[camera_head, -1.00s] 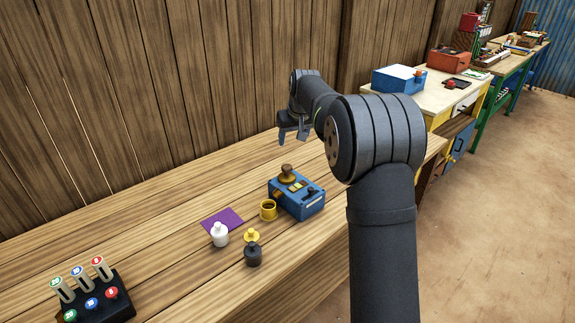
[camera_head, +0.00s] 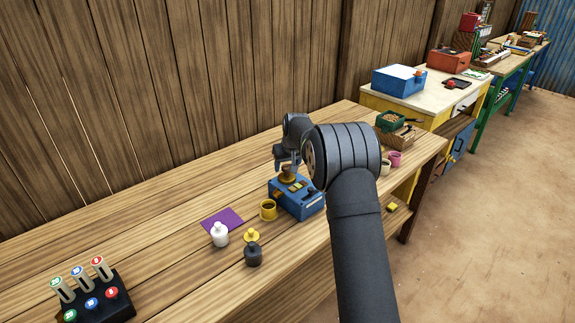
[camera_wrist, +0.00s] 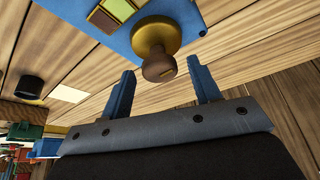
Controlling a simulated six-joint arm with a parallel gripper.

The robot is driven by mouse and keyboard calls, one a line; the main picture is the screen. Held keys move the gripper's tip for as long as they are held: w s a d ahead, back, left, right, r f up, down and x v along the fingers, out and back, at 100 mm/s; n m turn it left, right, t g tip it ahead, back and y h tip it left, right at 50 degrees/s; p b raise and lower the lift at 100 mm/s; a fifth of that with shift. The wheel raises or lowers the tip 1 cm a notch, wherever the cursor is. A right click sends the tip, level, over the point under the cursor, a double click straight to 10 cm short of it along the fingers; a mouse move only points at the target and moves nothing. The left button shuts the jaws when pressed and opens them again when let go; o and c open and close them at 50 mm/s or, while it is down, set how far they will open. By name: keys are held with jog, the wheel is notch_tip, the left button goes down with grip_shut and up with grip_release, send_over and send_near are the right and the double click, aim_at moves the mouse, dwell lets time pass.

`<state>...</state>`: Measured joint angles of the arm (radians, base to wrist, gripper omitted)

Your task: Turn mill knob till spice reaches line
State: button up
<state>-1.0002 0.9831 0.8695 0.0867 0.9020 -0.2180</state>
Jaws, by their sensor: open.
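The blue mill (camera_head: 308,209) stands on the wooden bench. Its brown knob (camera_head: 287,177) sits on a round brass base on top. My gripper (camera_head: 286,168) is open just above the mill, at the knob. In the wrist view the knob (camera_wrist: 158,68) appears between the two fingertips of my gripper (camera_wrist: 161,68), with gaps on both sides. A yellow cup (camera_head: 268,213) with dark contents stands close to the left of the mill. I cannot make out a fill line or a spice level.
A purple mat (camera_head: 222,218), a white weight (camera_head: 219,236), a small yellow weight (camera_head: 251,235) and a black weight (camera_head: 253,256) are left of the mill. A black rack (camera_head: 105,300) stands at far left. Pink (camera_head: 395,160) and pale cups are behind my arm at right.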

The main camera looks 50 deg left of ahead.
jog(key=c, duration=1)
jog(key=m+t, duration=0.1)
jog(key=m, duration=0.1)
jog(key=m+h, duration=0.1)
jog(key=m, duration=0.2)
jog(key=shift+s+a+m+t, duration=0.15)
jog(key=shift+m+t, duration=0.15)
jog(key=shift+t, duration=0.1)
jog(key=m+h, duration=0.1)
jog(key=m, duration=0.2)
jog(key=m+h, duration=0.1)
jog(key=m, duration=0.2)
jog(key=shift+a+t+h, duration=0.1)
jog(key=shift+t+h, duration=0.2)
jog(key=shift+t, duration=0.1)
